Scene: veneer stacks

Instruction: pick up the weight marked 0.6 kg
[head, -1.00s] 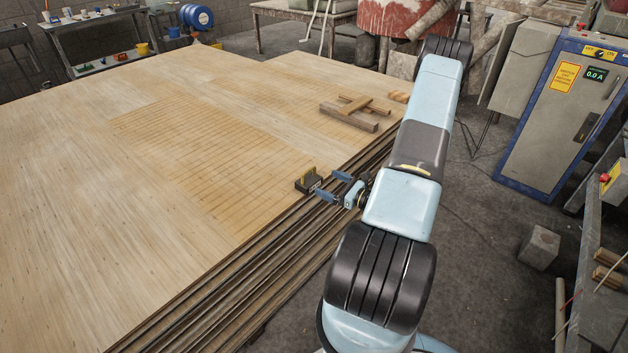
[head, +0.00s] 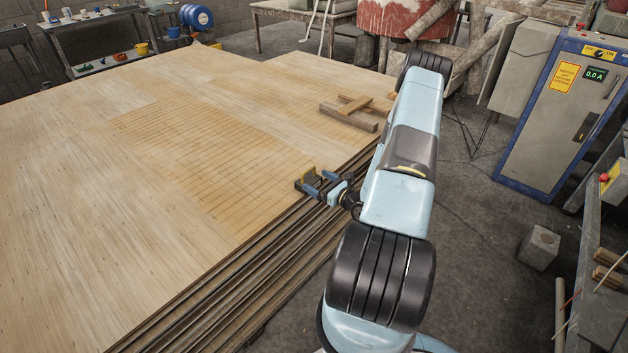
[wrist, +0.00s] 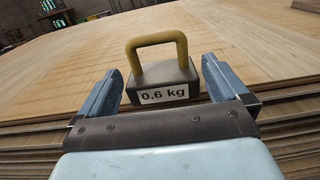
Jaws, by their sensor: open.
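The weight marked 0.6 kg (wrist: 163,88) stands upright on the veneer stack near its edge. It has a dark block base, a white label and a yellow handle. In the head view the weight (head: 302,184) is partly hidden behind my gripper (head: 320,183). In the wrist view my gripper (wrist: 160,85) is open, with one blue finger on each side of the weight's front. A gap shows between each finger and the block. The fingers are not closed on the handle or base.
The veneer stack (head: 90,200) is broad and mostly bare. Wooden blocks (head: 348,118) lie on it farther back near the right edge. A grey cabinet (head: 553,110) and a concrete block (head: 539,247) stand on the floor at right.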

